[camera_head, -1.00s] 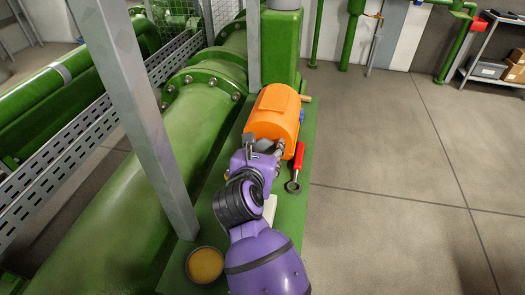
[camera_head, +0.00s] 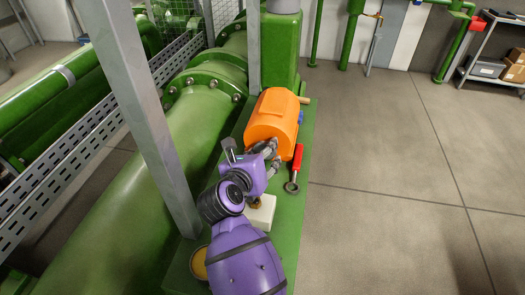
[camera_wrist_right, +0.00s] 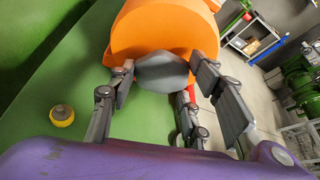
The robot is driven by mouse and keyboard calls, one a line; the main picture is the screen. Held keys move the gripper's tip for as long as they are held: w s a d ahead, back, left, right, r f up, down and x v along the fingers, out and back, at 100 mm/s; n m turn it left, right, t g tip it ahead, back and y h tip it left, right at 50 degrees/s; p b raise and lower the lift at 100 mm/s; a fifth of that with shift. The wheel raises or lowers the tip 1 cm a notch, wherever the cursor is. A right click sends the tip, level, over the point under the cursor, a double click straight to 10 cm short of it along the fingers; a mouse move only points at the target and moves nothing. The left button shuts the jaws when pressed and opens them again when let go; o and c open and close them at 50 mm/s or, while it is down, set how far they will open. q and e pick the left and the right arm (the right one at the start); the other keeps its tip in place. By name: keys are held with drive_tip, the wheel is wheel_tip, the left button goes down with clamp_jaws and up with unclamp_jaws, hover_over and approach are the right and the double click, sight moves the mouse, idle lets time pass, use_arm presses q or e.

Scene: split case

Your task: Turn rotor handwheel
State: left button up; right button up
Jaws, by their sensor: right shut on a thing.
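An orange housing (camera_head: 275,112) sits on the green base plate (camera_head: 303,211) and also fills the top of the right wrist view (camera_wrist_right: 165,28). A grey rounded handwheel (camera_wrist_right: 163,72) is at the housing's near end. In the head view it is mostly hidden by my fingers. My right gripper (camera_head: 270,151) reaches the housing from the near side. In the right wrist view its fingers (camera_wrist_right: 162,68) stand on both sides of the handwheel and are shut on it. My left gripper is not in view.
A red-handled ring tool (camera_head: 297,162) lies right of the housing. A grey post (camera_head: 150,120) and green pipe (camera_head: 155,190) stand left. The floor at right is clear.

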drive_tip(key=shift+a+f+n+h+p, duration=0.15)
drive_tip(key=shift+n+h, duration=0.1)
drive_tip(key=shift+n, duration=0.2)
drive_tip(key=shift+a+n+h+p, duration=0.15)
drive_tip(key=shift+n+h, duration=0.1)
drive_tip(key=shift+n, duration=0.2)
drive_tip(key=shift+d, duration=0.1)
drive_tip(key=o, duration=1.1)
drive_tip(key=shift+o, duration=0.2)
drive_tip(key=v, duration=0.7)
drive_tip(key=shift+s, duration=0.2)
